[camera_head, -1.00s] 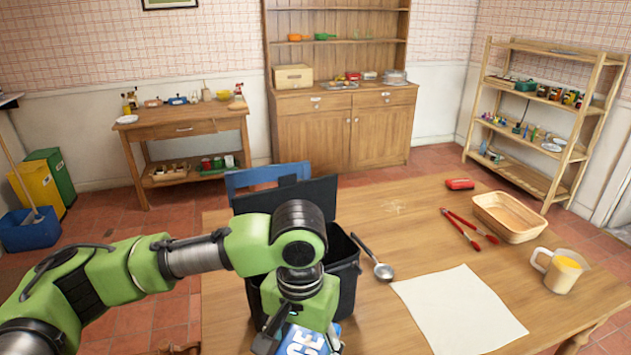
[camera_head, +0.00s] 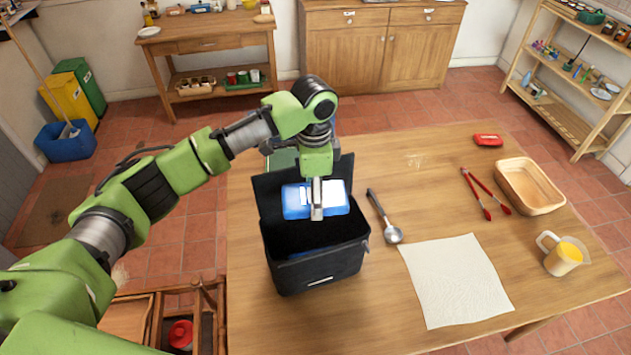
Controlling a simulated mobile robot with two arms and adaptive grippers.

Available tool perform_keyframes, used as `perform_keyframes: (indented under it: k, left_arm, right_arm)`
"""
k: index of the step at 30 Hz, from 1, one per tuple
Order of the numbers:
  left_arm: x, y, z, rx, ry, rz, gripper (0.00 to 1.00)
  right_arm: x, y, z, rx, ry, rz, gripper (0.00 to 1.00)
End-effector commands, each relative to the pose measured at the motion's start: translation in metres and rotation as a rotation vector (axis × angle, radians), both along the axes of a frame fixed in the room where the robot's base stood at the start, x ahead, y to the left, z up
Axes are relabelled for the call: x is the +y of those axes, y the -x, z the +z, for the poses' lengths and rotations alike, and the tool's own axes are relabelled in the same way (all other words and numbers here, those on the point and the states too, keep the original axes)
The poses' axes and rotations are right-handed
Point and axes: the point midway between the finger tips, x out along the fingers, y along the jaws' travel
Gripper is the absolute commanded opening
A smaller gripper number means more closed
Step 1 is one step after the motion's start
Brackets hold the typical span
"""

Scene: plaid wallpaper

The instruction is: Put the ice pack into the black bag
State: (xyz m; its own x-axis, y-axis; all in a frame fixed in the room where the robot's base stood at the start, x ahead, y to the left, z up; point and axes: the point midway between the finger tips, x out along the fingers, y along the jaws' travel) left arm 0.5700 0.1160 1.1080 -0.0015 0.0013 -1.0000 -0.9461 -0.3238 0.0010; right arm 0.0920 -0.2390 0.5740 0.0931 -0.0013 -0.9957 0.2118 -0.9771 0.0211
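The black bag (camera_head: 318,272) stands open on the wooden table, its lid (camera_head: 275,186) raised at the back. My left gripper (camera_head: 317,207) comes down from behind the bag and is shut on the blue and white ice pack (camera_head: 297,203). The ice pack is held over the bag's opening, towards the back and in front of the raised lid. One finger shows across the pack's front; the other is hidden behind it. Something dark blue shows dimly inside the bag. My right gripper is not in view.
A metal scoop (camera_head: 391,231) lies just right of the bag, beside a white cloth (camera_head: 456,280). The table front-left of the cloth is clear.

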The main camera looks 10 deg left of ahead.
Motion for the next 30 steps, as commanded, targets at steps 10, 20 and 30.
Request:
perform_keyframes:
  k: [10, 20, 30]
  left_arm:
    - [0.000, 0.000, 0.000, -0.001, 0.001, 0.000, 0.32]
    - [0.000, 0.000, -0.017, 0.000, 0.000, 0.000, 0.32]
    - [0.000, 0.001, -0.051, 0.000, -0.001, 0.001, 0.32]
  right_arm:
    - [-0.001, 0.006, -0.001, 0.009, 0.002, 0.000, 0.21]
    - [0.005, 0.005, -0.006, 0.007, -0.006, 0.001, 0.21]
    - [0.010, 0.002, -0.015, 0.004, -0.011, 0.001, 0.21]
